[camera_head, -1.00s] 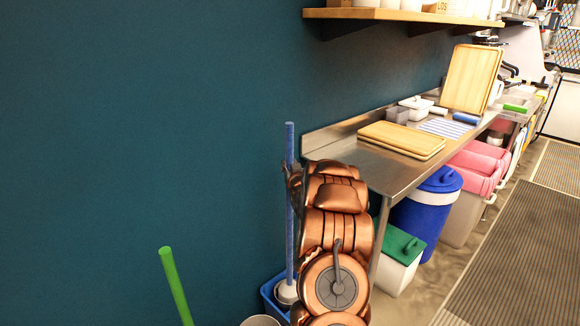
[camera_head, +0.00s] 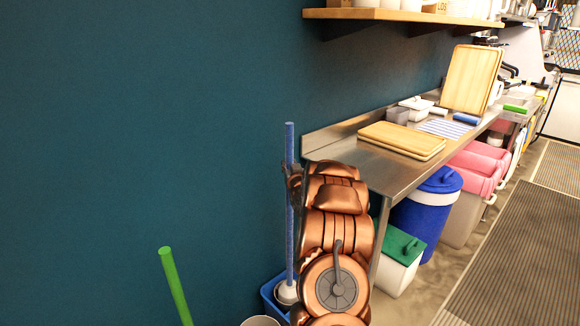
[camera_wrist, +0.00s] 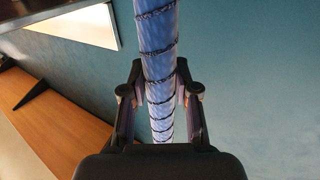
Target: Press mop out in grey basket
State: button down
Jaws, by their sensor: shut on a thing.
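The mop's blue handle (camera_head: 289,145) stands nearly upright against the teal wall in the head view. In the wrist view the blue spiral-banded handle (camera_wrist: 160,70) runs between the two fingers of my gripper (camera_wrist: 160,95), which is shut on it. In the head view my gripper (camera_head: 293,182) is at the upper part of the handle, partly hidden by my arm. At the handle's lower end a pale grey rounded piece (camera_head: 286,291) sits in a blue bucket (camera_head: 268,294). I cannot tell whether this piece is the mop head or the grey basket. My arm hides the bucket's right side.
A green pole (camera_head: 174,284) stands at lower left, and a pale round rim (camera_head: 261,321) shows at the bottom edge. A steel table (camera_head: 395,172) is at right, with a white bin with green lid (camera_head: 398,270) and a blue bin (camera_head: 425,222) below. A wooden shelf (camera_head: 400,15) hangs above.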

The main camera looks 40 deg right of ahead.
aim_at(291, 149)
jog(key=shift+f, duration=0.2)
jog(key=shift+r, duration=3.65)
jog(key=shift+d+r, duration=0.1)
jog(key=shift+r, duration=0.05)
